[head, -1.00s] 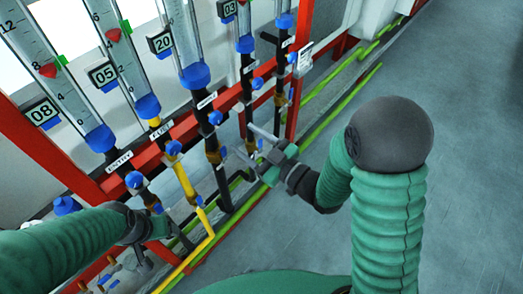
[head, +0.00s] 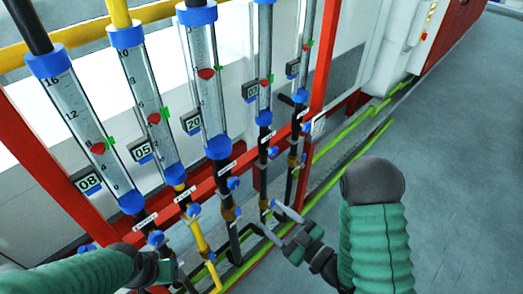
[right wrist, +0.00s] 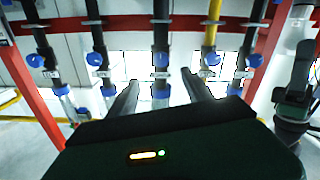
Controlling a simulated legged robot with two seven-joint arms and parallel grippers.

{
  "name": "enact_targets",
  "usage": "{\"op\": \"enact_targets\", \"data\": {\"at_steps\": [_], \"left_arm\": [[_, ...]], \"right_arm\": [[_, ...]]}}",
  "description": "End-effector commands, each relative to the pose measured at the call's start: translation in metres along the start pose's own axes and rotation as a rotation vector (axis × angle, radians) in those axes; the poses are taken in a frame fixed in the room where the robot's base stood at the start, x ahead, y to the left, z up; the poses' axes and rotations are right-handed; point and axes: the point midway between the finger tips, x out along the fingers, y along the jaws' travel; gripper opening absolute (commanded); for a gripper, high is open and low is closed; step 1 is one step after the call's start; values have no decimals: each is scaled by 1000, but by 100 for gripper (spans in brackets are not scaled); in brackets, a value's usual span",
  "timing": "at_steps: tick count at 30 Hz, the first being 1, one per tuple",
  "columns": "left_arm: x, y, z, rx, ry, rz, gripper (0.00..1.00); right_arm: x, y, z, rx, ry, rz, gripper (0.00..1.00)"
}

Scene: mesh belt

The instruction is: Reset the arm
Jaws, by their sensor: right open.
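My right gripper (head: 270,219) is open and empty in front of the pipes below the flow tubes, near the fourth pipe from the left. Whether it touches a pipe cannot be told. In the right wrist view its two spread dark fingers (right wrist: 160,88) point at the pipe row, with nothing between them. My left gripper (head: 165,270) is low at the left in the head view, near the lower pipes, its fingers unclear. It also shows at the right of the right wrist view (right wrist: 297,90).
Several clear flow tubes (head: 145,110) with blue ends and red floats stand in a red frame (head: 322,60). Blue valve knobs (head: 233,184) sit on the pipes below. Green pipes (head: 350,148) run along the floor. The grey floor (head: 460,150) at the right is clear.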

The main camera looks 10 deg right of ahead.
Motion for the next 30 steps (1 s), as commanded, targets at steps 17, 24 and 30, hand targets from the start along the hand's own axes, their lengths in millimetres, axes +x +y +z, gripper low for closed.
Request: {"op": "enact_targets", "data": {"at_steps": [17,24,30], "left_arm": [[56,0,13,0,0,0,70],[71,0,17,0,0,0,70],[70,0,16,0,0,0,70]], "right_arm": [[-64,50,123,239,-993,297,59],[-131,-1,111,566,-1310,380,59],[-142,-13,105,620,-1360,380,59]]}}
